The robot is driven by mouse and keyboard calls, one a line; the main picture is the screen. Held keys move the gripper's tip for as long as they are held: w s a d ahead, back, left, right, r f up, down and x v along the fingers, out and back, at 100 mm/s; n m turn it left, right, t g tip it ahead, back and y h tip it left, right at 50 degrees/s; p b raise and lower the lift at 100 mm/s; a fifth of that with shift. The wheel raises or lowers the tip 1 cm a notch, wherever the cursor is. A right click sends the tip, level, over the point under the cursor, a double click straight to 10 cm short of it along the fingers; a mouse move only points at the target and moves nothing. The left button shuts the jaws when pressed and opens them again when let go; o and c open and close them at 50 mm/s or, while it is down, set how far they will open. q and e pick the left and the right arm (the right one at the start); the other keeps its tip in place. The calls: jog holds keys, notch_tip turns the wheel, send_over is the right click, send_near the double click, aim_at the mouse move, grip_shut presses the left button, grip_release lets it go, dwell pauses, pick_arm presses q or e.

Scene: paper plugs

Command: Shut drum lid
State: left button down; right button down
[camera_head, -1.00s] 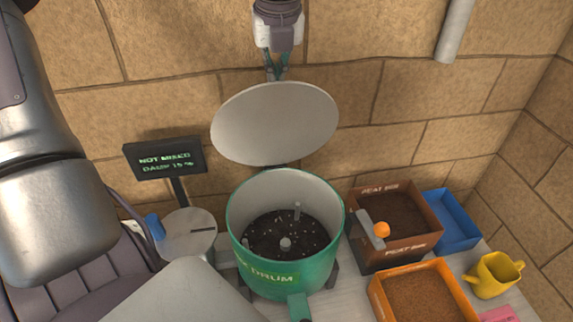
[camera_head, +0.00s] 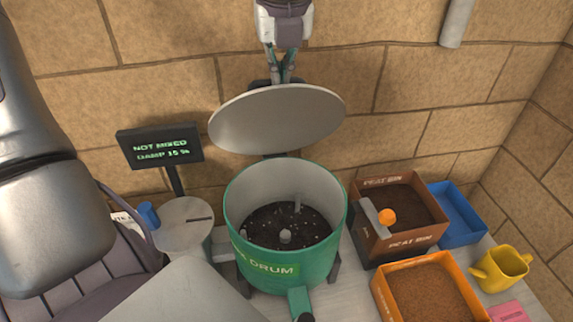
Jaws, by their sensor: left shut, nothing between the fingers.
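The green drum (camera_head: 325,257) stands on the bench with its mouth uncovered. Dark soil (camera_head: 268,222) and several pegs show inside. The round grey lid (camera_head: 277,122) is raised and tilted above the drum's back rim, clear of the mouth. My left gripper (camera_head: 281,79) is at the top centre, pointing down, shut with nothing between its fingers. Its fingertips are at the lid's far upper edge; their lower ends seem hidden behind it, and I cannot tell if they touch. My right gripper is not in view.
A sign (camera_head: 160,147) reads "NOT MIXED, DAMP 15 %". A round pale plate (camera_head: 182,236) stands left of the drum. A brick wall is behind.

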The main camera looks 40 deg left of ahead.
pick_arm(q)
jog(key=shift+s+d+f+b, duration=0.25)
jog(key=shift+f+b, duration=0.15)
jog(key=shift+b, duration=0.15)
jog(key=d+b, duration=0.1)
jog(key=s+d+f+b, duration=0.1)
jog(key=s+d+b, duration=0.1)
jog(key=shift+s+f, duration=0.1)
jog(key=shift+f, duration=0.2)
jog(key=shift+a, duration=0.1)
